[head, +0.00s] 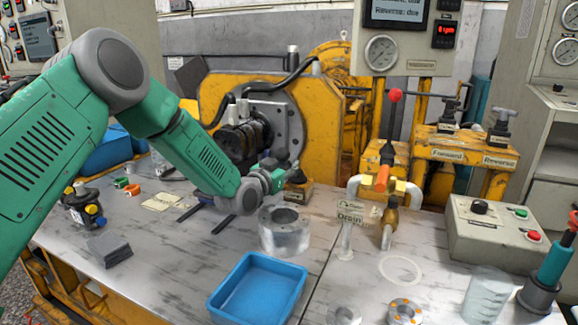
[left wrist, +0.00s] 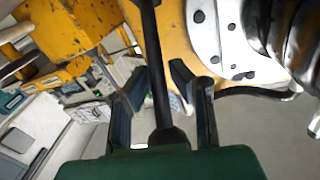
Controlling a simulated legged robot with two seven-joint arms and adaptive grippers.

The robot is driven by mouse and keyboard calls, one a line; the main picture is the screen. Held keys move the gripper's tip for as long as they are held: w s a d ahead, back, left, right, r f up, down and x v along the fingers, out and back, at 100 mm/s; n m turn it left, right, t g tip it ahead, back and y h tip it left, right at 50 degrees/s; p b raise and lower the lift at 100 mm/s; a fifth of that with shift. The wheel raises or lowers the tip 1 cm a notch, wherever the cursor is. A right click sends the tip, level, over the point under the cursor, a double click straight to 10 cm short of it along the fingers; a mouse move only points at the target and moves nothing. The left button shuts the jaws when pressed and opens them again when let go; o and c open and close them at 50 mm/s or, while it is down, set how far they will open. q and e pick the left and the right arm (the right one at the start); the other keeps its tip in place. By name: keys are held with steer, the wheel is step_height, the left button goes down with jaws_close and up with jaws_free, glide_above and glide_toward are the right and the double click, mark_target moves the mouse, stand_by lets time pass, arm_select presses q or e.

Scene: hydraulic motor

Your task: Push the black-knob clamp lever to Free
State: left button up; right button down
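My left gripper (head: 278,172) is at the end of the green arm, above the bench's far edge in front of the yellow machine. In the left wrist view its two dark fingers (left wrist: 163,95) stand apart. A black lever-like bar (left wrist: 158,70) runs between them, its wider end close to my green palm, with gaps visible on both sides. In the head view a dark rounded part (head: 280,153), perhaps the knob, shows beside the gripper, mostly hidden. I cannot read a Free mark.
A Drain sign (head: 350,212) and pipe stand right. A red-knob lever (head: 395,96), Forward/Reverse panel (head: 462,153) and control box (head: 505,235) lie farther right.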

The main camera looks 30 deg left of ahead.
arm_select(q)
jaws_close()
steer(key=shift+r, duration=0.1)
steer(key=shift+w+p, duration=0.15)
steer(key=shift+p, duration=0.45)
arm_select(e)
steer(key=shift+r, duration=0.55)
arm_select(q)
steer(key=shift+r+g, duration=0.15)
steer(key=shift+g, duration=0.15)
arm_select(e)
steer(key=shift+r, duration=0.15)
